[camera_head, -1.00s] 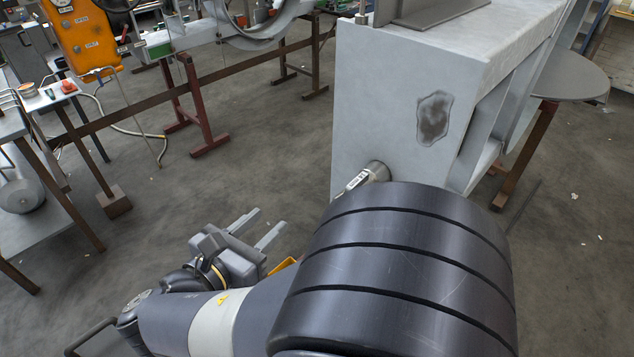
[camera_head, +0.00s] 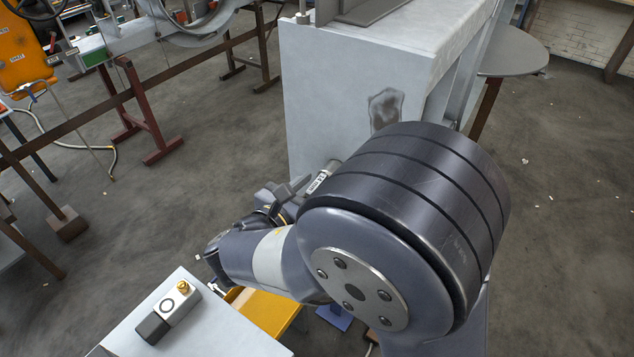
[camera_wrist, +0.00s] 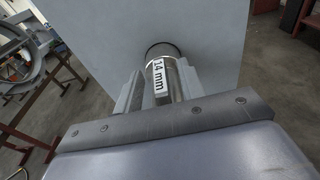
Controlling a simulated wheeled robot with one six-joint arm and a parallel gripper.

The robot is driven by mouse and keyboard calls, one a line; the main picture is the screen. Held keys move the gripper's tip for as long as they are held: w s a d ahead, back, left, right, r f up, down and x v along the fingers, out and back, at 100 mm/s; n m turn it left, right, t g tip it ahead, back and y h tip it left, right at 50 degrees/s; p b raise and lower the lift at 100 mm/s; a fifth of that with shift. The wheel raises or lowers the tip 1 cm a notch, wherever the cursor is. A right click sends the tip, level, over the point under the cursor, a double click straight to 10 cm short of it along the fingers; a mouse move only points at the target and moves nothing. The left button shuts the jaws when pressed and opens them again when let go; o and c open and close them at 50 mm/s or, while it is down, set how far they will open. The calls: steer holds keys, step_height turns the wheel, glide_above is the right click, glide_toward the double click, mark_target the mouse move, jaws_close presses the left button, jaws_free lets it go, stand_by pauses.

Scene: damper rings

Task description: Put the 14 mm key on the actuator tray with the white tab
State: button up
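The 14 mm key (camera_head: 323,177) is a short metal cylinder with a white "14 mm" label. It sticks out of the side of the large pale grey block (camera_head: 325,105); in the wrist view its far end (camera_wrist: 160,75) meets a dark round opening. My gripper (camera_wrist: 160,84) has one finger on each side of the key. The fingers look open, and I cannot see firm contact. In the head view my gripper (camera_head: 298,188) is partly hidden by my arm beside the key. I cannot make out a tray with a white tab.
A pale table (camera_head: 215,325) at the lower left bears a silver and black block with a brass knob (camera_head: 170,308). A yellow-orange surface (camera_head: 268,312) lies beside it, partly behind my arm. Red trestle legs (camera_head: 140,115) stand at the left. Floor between is clear.

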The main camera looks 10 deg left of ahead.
steer(key=shift+c, duration=0.2)
jaws_close()
steer(key=shift+r, duration=0.1)
